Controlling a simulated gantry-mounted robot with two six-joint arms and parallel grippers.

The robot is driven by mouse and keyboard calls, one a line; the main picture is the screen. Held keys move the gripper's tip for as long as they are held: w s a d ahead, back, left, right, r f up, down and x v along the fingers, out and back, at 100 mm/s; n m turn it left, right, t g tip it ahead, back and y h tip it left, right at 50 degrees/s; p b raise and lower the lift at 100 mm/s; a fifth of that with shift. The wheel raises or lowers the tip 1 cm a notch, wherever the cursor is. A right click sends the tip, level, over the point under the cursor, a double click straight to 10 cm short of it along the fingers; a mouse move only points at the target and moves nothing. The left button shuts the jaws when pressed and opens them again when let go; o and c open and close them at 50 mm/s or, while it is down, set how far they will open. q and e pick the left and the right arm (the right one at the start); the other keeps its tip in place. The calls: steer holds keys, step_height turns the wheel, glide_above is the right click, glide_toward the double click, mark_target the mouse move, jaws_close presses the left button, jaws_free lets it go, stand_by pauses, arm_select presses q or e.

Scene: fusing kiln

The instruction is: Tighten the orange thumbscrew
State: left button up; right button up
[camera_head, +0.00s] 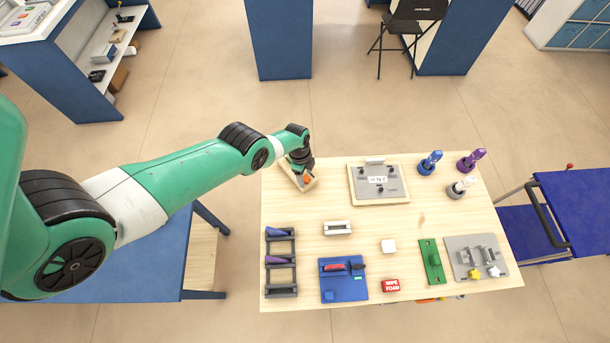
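The orange thumbscrew (307,179) shows as a small orange spot on a light wooden block (297,183) at the back left of the table. My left gripper (305,170) is right over it, pointing down. Its fingertips are too small and too much covered by the wrist to tell whether they are open, shut, or touching the thumbscrew. The arm hides part of the block. My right gripper is not in view.
The wooden table (350,262) holds a grey plate on a wooden board (378,200), a black rack (281,290), a blue tray (330,292), a green strip (430,268) and a grey fixture (455,244). Blue, purple and grey upright tools stand back right. The table's middle has free room.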

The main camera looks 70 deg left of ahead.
mark_target(307, 179)
arm_select(q)
step_height(307, 179, up, 4)
steer(key=p, duration=0.4)
stand_by(0.3)
steer(key=o, duration=0.4)
steer(key=shift+o, duration=0.2)
step_height(307, 179, up, 12)
steer(key=s+a+p, duration=0.1)
steer(key=p, duration=1)
steer(key=shift+f+p, duration=0.15)
steer(key=shift+p, duration=0.2)
steer(key=shift+c, duration=0.3)
